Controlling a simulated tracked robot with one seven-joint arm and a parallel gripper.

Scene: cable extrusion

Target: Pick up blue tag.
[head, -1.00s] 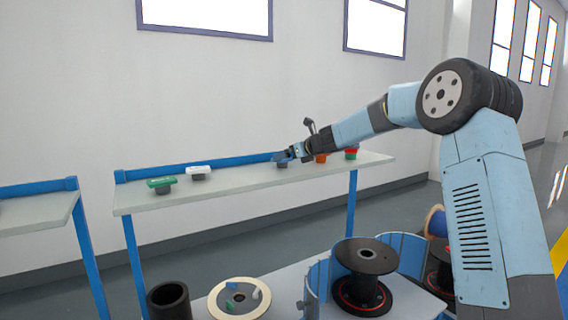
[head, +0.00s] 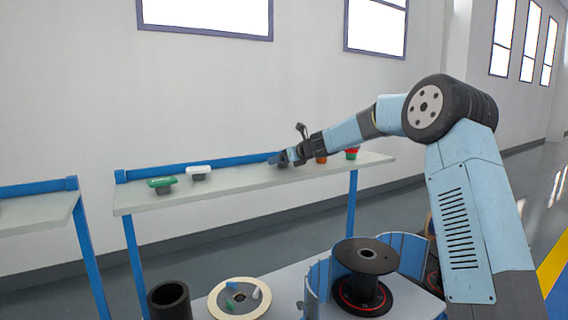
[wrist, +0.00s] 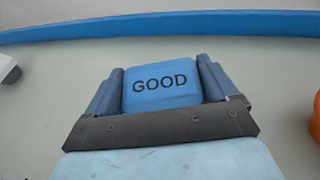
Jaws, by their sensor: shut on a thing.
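The blue tag (wrist: 162,87), marked "GOOD" in black letters, sits between the two fingers of my gripper (wrist: 161,86) in the wrist view. The fingers are closed against its left and right sides. In the head view my gripper (head: 280,158) is low over the shelf (head: 250,186), near its back edge. The tag is small and mostly merged with the fingers there. I cannot tell whether it is clear of its dark base.
On the shelf, a green tag (head: 161,182) and a white tag (head: 199,170) stand to the left. An orange item (head: 320,159) and a red-and-green item (head: 352,152) stand to the right. A blue rail (head: 190,166) runs along the back. Spools (head: 365,257) stand below.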

